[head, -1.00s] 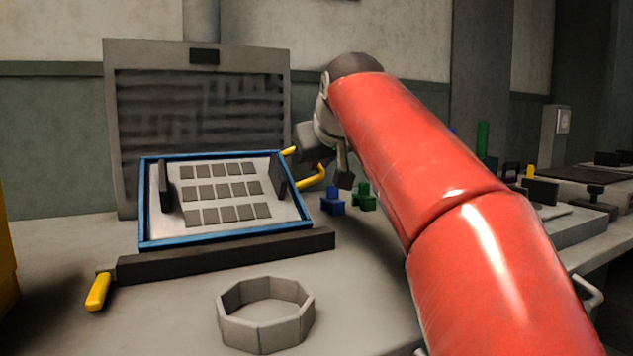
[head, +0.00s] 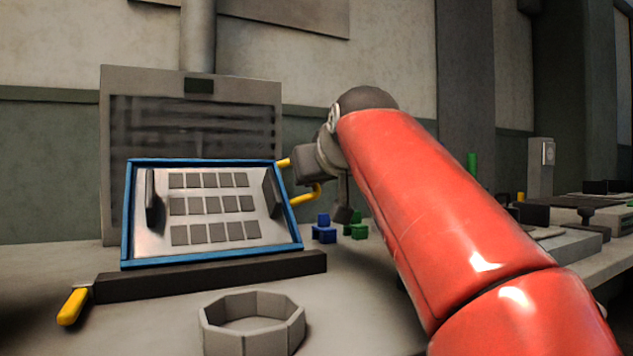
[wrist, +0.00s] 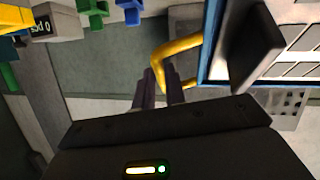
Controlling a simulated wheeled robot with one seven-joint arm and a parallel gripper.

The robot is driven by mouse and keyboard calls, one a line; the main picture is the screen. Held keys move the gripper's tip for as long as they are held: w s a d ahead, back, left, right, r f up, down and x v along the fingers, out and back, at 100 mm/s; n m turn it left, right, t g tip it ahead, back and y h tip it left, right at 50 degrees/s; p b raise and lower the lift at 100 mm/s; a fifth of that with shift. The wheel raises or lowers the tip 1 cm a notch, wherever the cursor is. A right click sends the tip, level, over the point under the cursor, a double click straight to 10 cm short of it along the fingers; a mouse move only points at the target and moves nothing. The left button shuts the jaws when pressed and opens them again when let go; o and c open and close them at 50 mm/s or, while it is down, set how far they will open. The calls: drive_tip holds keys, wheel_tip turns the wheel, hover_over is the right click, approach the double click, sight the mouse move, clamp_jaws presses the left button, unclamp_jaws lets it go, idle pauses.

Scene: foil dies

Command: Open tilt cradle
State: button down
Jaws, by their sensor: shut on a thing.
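The tilt cradle (head: 200,255) is a blue-framed panel with a pale face and rows of grey squares, tilted up steeply toward me above a dark base bar (head: 215,277). A yellow handle (head: 303,197) sticks out from its right side; it also shows in the wrist view (wrist: 182,46). My gripper (wrist: 163,80) is at the handle, its two dark fingers shut on the handle's outer part. In the head view my red arm reaches in from the right, and the fingertips are hard to make out.
A grey ring (head: 252,322) lies on the bench in front. Blue (head: 324,234) and green (head: 356,230) blocks stand right of the cradle. A yellow-gripped lever (head: 72,306) juts from the bar's left end. A grey slatted panel (head: 112,160) stands behind.

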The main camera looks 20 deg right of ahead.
drive_tip(key=shift+s+r, duration=0.2)
drive_tip(key=shift+r, duration=0.05)
drive_tip(key=c, duration=1.6)
unclamp_jaws()
drive_tip(key=shift+s+d, duration=0.1)
drive_tip(key=shift+s, duration=0.05)
drive_tip(key=shift+o, duration=0.7)
drive_tip(key=shift+f, duration=0.1)
drive_tip(key=v, duration=0.7)
drive_tip(key=shift+s, duration=0.25)
